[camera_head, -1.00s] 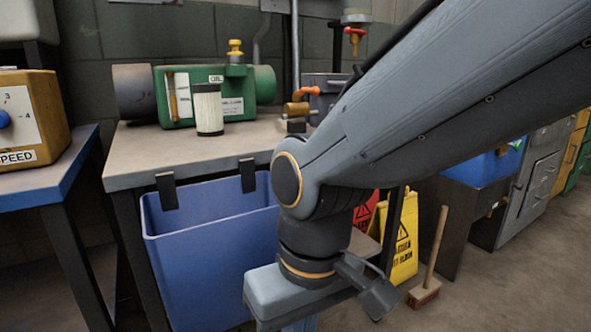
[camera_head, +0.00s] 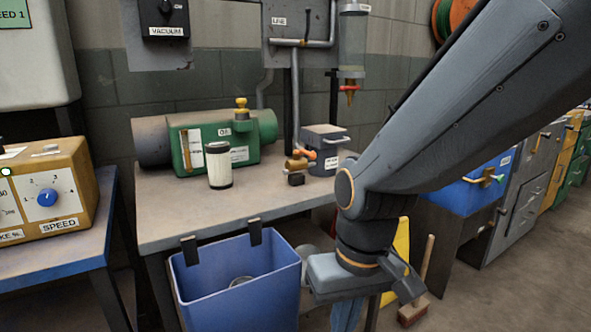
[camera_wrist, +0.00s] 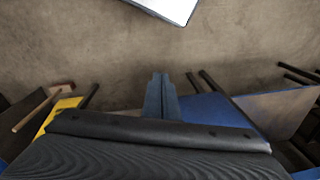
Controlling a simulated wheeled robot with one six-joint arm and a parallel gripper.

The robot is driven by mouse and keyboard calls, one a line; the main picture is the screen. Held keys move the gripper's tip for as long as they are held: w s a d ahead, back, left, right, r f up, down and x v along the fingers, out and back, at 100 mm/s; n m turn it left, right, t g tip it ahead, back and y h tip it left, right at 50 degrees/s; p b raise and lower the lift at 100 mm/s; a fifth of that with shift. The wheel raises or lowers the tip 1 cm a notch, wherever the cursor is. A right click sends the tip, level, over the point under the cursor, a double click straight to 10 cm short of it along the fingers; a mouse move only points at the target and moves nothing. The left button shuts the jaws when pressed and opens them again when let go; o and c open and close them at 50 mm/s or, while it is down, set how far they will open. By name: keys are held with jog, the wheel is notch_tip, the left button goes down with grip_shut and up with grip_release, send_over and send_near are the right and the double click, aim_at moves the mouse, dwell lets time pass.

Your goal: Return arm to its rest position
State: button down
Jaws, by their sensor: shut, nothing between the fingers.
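My gripper (camera_wrist: 160,97) is shut and empty in the wrist view, its fingers together over bare floor. In the head view my arm reaches in from the upper right and bends down. My gripper (camera_head: 346,314) points downward there, right of the blue bin and in front of the bench, with its tips cut off by the lower edge.
A yellow sign (camera_head: 401,250) and broom (camera_head: 414,308) stand behind my arm.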

jog(key=s+d+r+m+h+p, duration=0.1)
jog(key=s+d+r+m+p, duration=0.1)
jog(key=d+r+p, duration=1)
notch_tip(320, 180, up, 2)
jog(key=m+p, duration=0.1)
jog(key=p, duration=0.5)
jog(key=shift+s+r, duration=0.15)
jog(key=shift+r, duration=0.05)
